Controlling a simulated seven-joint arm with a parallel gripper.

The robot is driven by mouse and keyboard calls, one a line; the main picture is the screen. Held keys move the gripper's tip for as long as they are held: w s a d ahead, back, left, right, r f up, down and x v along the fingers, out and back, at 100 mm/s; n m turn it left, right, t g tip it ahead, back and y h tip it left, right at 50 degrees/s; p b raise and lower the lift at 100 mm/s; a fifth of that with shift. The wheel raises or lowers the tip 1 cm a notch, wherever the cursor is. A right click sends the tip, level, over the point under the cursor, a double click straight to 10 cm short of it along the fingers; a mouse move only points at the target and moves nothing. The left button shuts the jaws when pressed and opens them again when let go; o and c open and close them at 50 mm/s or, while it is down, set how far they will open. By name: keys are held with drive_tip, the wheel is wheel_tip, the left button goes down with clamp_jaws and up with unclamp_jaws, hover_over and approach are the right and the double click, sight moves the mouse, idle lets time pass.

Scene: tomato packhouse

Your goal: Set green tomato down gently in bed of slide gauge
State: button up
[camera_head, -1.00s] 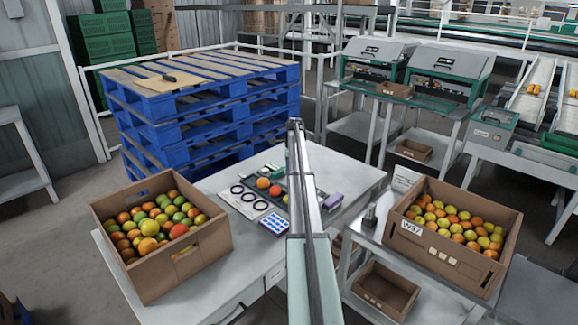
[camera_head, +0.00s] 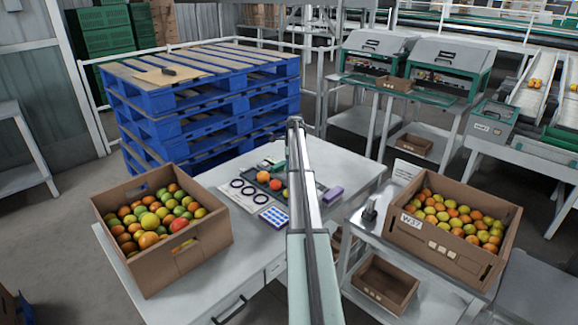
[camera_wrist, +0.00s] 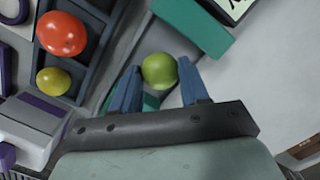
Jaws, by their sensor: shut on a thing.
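In the wrist view my gripper (camera_wrist: 158,88) has two blue fingers with a round green tomato (camera_wrist: 159,70) between their tips. The fingers are shut on it. A teal block (camera_wrist: 192,24) with a white display (camera_wrist: 232,8) lies just beyond the tomato; it looks like the slide gauge. Another teal patch shows low between the fingers, partly hidden by them. I cannot tell whether the tomato touches the gauge or is above it. In the head view my arm hides the gripper and the held tomato.
A dark divided tray (camera_wrist: 85,50) holds a red tomato (camera_wrist: 61,34) and a yellow one (camera_wrist: 54,81), left of my gripper. A purple-and-grey box (camera_wrist: 30,125) is at lower left. Full cartons stand left (camera_head: 205,240) and right (camera_head: 440,255) in the head view.

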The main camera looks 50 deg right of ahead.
drive_tip(key=shift+f, duration=0.6)
idle(0.4)
drive_tip(key=o, duration=0.8)
drive_tip(key=shift+c, duration=1.3)
drive_tip(key=shift+r, duration=0.1)
drive_tip(key=shift+r, duration=3.45)
